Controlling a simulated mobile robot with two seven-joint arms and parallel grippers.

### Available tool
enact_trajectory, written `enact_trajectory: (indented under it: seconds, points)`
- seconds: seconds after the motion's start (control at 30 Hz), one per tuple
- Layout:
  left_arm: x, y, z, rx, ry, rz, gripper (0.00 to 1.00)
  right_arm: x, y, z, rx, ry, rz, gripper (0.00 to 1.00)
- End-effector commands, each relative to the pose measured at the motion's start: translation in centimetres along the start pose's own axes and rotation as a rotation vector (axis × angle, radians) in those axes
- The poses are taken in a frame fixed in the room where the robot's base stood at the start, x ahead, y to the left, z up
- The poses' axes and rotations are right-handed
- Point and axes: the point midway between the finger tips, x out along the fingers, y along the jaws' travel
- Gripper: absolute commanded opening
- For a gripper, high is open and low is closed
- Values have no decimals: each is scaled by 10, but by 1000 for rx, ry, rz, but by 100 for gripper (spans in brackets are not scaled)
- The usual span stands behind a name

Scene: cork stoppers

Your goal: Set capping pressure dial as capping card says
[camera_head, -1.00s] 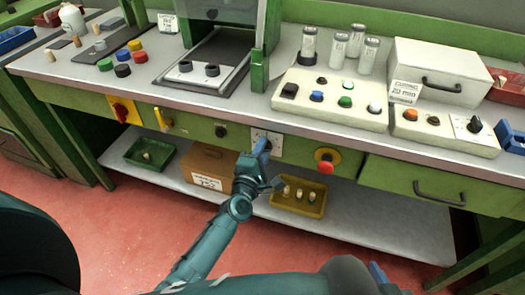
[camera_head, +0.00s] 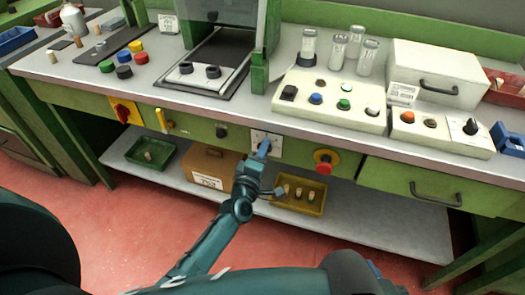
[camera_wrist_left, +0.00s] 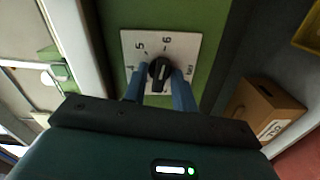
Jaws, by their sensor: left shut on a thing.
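The pressure dial is a black knob (camera_wrist_left: 158,68) on a white plate (camera_wrist_left: 130,42) in the left wrist view, with 5, 6 and "bar" printed around it. The light line on the knob seems to lie roughly toward the 6 side; its exact setting is hard to read. My left gripper (camera_wrist_left: 159,88) is shut on the knob, one blue finger each side. A blue tip of perhaps my right gripper (camera_head: 375,271) shows at the bottom.
Left of the dial on the green front are a black knob (camera_head: 221,131) and a yellow switch (camera_head: 164,121); right is a red button (camera_head: 325,162). Below, the shelf (camera_head: 340,215) holds a cardboard box (camera_head: 212,163) and a yellow tray (camera_head: 318,207) with corks.

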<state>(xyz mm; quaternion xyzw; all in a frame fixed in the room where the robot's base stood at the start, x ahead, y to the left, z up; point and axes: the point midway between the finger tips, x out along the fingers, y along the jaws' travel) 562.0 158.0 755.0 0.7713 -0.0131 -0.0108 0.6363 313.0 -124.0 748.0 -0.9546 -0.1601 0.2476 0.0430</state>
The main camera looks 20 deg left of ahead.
Motion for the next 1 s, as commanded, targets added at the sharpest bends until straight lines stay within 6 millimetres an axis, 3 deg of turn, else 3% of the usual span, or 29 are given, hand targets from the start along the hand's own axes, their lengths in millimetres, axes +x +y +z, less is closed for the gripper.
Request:
enact_trajectory:
  seconds: [0.1, 0.33, 0.47, 1.0]
  points:
    - [0, -1, 0, 1, 0, -1, 35, 0, 0, 0, 0, 0, -1, 36]
    - [-1, 0, 0, -1, 0, -1, 35, -1, -1, 0, 1, 0, -2, 36]
    - [-11, -1, 0, -1, 0, -2, 35, -2, -2, -2, 1, 2, -2, 36]
    - [-117, -1, 0, 1, -1, -3, 35, -4, -2, -2, -10, -6, 2, 36]
